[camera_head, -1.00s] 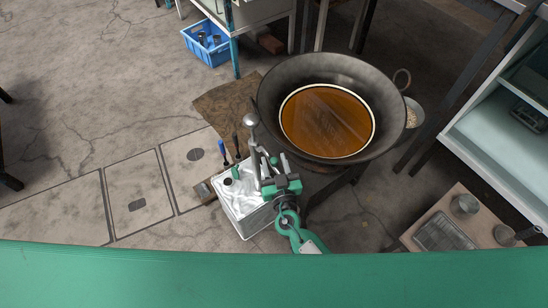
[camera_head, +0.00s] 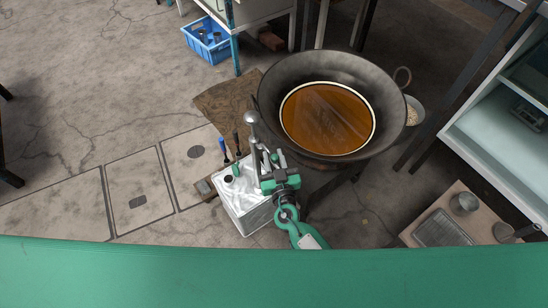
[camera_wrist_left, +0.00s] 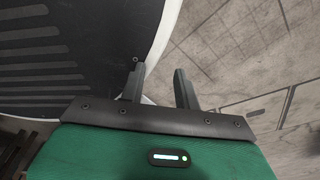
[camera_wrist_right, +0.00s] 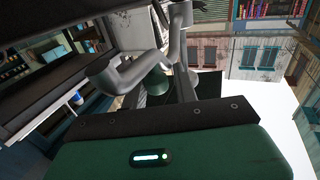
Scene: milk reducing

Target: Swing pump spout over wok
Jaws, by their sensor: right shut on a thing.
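The wok (camera_head: 387,130) is wide and dark and holds amber liquid (camera_head: 330,118) with a pale rim. The metal pump (camera_head: 256,150) stands upright on a silver square tin (camera_head: 246,212), left of and nearer than the wok. My right gripper (camera_head: 270,176) is at the pump, just above the tin's right side. In the right wrist view it is shut on a bent grey pipe, seemingly the pump spout (camera_wrist_right: 130,76). Where the spout's mouth points is unclear in the head view. My left gripper (camera_wrist_left: 160,88) is open and empty; it is outside the head view.
Tools with blue and black handles (camera_head: 222,150) stand by the tin. A blue crate (camera_head: 206,42) is at the back. A small board with a wire rack (camera_head: 443,230) and metal cups is at right, beside a pale shelf unit (camera_head: 490,125). The tiled floor at left is clear.

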